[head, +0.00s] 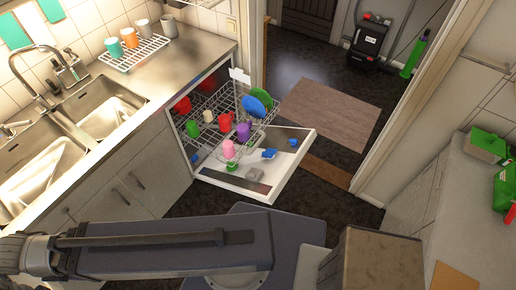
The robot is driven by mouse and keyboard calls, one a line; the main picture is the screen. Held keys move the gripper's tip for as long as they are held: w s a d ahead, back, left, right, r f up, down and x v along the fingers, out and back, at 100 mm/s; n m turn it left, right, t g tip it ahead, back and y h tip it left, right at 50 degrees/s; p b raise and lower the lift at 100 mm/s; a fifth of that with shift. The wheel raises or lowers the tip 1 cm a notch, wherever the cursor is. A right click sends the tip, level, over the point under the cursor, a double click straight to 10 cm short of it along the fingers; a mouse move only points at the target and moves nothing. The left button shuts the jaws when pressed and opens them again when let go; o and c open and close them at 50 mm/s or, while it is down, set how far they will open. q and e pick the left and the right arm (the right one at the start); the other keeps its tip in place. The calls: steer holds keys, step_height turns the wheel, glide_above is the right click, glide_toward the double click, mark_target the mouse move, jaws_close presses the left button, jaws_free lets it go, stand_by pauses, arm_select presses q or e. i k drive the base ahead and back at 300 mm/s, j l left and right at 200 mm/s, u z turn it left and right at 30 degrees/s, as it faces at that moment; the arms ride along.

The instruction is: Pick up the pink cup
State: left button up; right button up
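The pink cup (228,150) is in the open dishwasher, near the front end of the pulled-out rack (207,123). A green item (232,167) shows just below it. A purple cup (243,131) and a red cup (225,121) are close behind it. Neither of my grippers shows in the head view. Links of my own arms cross the bottom of the picture, apart from the cup.
The dishwasher door (247,183) is folded down, with blue and grey items over it. A blue plate (254,105) stands at the rack's right. A counter with a sink (105,115) and drying rack (130,60) is at left. A mat (325,108) lies beyond.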

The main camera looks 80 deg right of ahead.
mark_target(229, 153)
steer(key=z, duration=1.95)
steer(key=i+j+z, duration=0.1)
steer(key=z, duration=0.2)
steer(key=i+j+z, duration=0.25)
steer(key=j, duration=0.1)
